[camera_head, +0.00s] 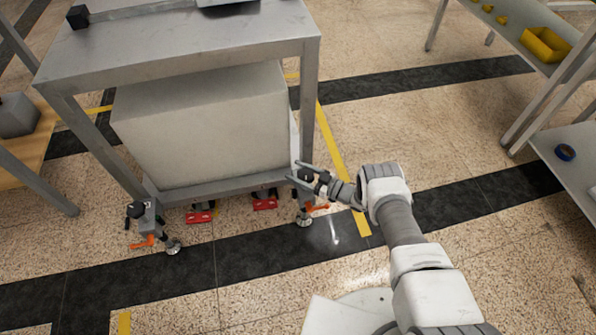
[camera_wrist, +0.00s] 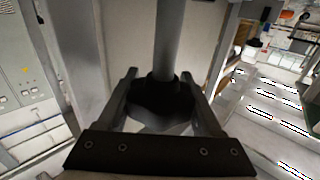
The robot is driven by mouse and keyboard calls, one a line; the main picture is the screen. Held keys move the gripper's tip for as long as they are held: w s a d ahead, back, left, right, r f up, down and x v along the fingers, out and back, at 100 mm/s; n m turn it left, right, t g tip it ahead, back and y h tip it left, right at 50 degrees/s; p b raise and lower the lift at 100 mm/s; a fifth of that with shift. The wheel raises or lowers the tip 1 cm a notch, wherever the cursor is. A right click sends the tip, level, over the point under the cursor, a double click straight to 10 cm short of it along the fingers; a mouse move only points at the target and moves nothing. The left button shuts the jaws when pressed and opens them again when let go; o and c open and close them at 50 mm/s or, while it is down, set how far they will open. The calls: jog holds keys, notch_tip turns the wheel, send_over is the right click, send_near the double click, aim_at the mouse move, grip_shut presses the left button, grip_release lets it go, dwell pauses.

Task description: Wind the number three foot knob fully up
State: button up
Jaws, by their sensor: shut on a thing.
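A metal cart (camera_head: 190,40) stands on levelling feet, with one foot (camera_head: 304,218) at its near right corner and another (camera_head: 172,246) at its near left corner. My gripper (camera_head: 297,173) reaches in from the right at the near right leg, just above that foot. In the wrist view a dark round knob (camera_wrist: 155,100) on a grey rod (camera_wrist: 168,40) sits between the two fingers of my gripper (camera_wrist: 158,84), which is shut on it. I see no number on the knob. In the head view my fingers largely hide the knob.
Orange levers (camera_head: 318,207) stick out at the corner feet. Red blocks (camera_head: 265,203) lie under the cart. A large pale box (camera_head: 205,130) fills its lower shelf. A bench with a yellow bin (camera_head: 545,45) stands at the right. The floor in front is clear.

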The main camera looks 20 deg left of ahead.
jog(key=o, duration=1.4)
jog(key=shift+c, duration=0.2)
jog(key=s+d+p, duration=0.3)
jog(key=d, duration=1.4)
jog(key=shift+s, duration=0.2)
